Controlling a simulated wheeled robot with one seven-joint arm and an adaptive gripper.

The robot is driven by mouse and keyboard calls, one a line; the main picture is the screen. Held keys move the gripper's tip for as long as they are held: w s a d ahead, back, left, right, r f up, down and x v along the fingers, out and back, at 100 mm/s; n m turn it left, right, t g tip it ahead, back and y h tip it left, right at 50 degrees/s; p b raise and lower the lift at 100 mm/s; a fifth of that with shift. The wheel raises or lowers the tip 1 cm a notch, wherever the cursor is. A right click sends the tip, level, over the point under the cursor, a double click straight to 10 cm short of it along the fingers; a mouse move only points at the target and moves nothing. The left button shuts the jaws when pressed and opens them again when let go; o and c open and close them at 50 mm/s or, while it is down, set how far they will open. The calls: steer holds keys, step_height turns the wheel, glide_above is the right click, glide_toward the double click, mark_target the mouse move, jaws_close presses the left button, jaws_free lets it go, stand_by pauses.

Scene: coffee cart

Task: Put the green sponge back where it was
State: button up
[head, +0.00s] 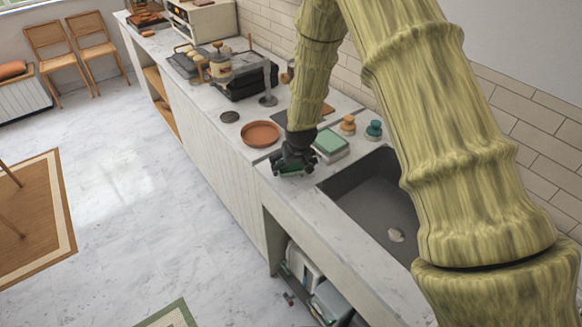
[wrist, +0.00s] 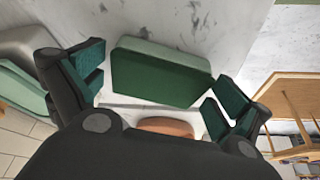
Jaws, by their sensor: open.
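The green sponge (wrist: 158,78) lies on the pale marble counter in the wrist view, a dark green block with a lighter green side. My gripper (wrist: 153,84) is open, with one dark green-padded finger on each side of the sponge. A narrow gap shows by the left finger; whether the right finger touches it I cannot tell. In the head view my gripper (head: 292,168) is low over the counter beside the sink, and it hides most of the sponge (head: 291,170). A pale green block or dish (head: 331,145) sits just right of my gripper.
A terracotta dish (head: 261,133) stands left of my gripper. A grey sink (head: 370,205) is to the right. A wooden-knobbed item (head: 348,124) and a teal one (head: 374,130) stand behind it, near the tiled wall. The counter's front edge is close to my gripper.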

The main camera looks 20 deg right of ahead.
steer(key=b+v, duration=0.3)
steer(key=v, duration=0.8)
steer(key=shift+s+r, duration=0.15)
steer(key=shift+r, duration=0.2)
